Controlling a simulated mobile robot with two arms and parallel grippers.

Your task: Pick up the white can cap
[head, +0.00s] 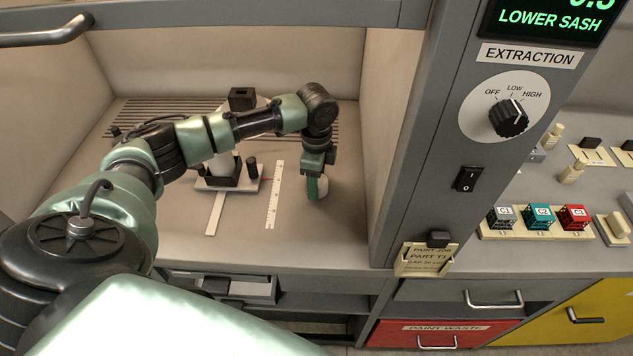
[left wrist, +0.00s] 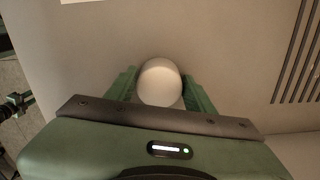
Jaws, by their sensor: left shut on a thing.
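My left gripper (head: 315,187) is inside the hood, low over the right part of its floor. It is shut on a rounded white thing, which looks like the white can cap (head: 322,185). In the left wrist view the cap (left wrist: 160,82) sits between the two green fingers of the left gripper (left wrist: 162,92). The fingers hide the cap's sides. I cannot tell whether it touches the floor.
A white-and-black stand (head: 247,184) is left of the gripper, partly behind my arm. A white ruler (head: 275,195) lies between them. The hood's right wall and grey post (head: 425,140) are close on the right. The floor around the cap is clear.

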